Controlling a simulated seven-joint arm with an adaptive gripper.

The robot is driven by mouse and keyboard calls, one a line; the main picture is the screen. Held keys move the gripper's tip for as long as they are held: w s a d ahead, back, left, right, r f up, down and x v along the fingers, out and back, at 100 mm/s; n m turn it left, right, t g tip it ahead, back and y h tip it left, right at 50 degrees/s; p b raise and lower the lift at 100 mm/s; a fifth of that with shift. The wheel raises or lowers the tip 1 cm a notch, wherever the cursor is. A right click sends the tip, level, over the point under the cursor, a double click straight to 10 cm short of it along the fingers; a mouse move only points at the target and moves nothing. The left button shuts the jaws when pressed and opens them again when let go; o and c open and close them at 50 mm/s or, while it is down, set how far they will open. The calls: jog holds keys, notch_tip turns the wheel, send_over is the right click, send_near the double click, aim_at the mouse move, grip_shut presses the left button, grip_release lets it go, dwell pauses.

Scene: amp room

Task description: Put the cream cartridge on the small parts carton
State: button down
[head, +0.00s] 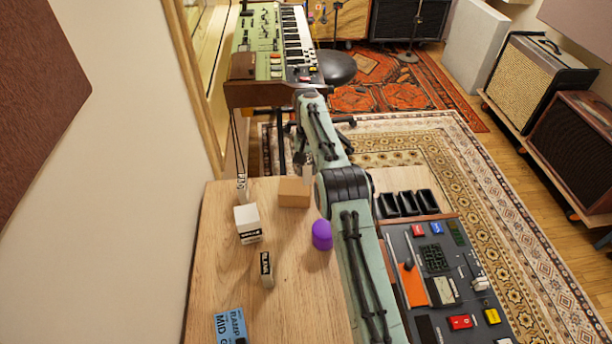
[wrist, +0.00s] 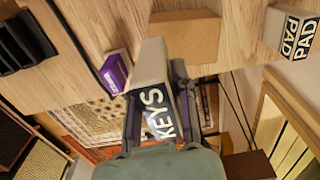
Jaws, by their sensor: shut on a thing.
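My gripper (wrist: 157,108) is shut on the cream cartridge (wrist: 150,68), a pale block with a black label reading KEYS. In the head view my gripper (head: 303,160) is at the table's far edge, partly hidden by my arm, and a sliver of the cartridge (head: 307,173) shows there. The small parts carton (head: 293,192) is a plain brown box on the table, right beside the held cartridge in that view. The carton (wrist: 185,36) also shows just beyond the cartridge in the wrist view. I cannot tell whether they touch.
A control panel (head: 450,285) lies to the right. A keyboard (head: 272,45) stands beyond.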

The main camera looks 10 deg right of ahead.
aim_at(306, 177)
jog(key=shift+w+f, duration=0.15)
jog(key=shift+f, duration=1.7)
jog(key=c, duration=0.9)
grip_release()
jog(key=shift+f, duration=0.15)
jog(key=shift+c, duration=0.2)
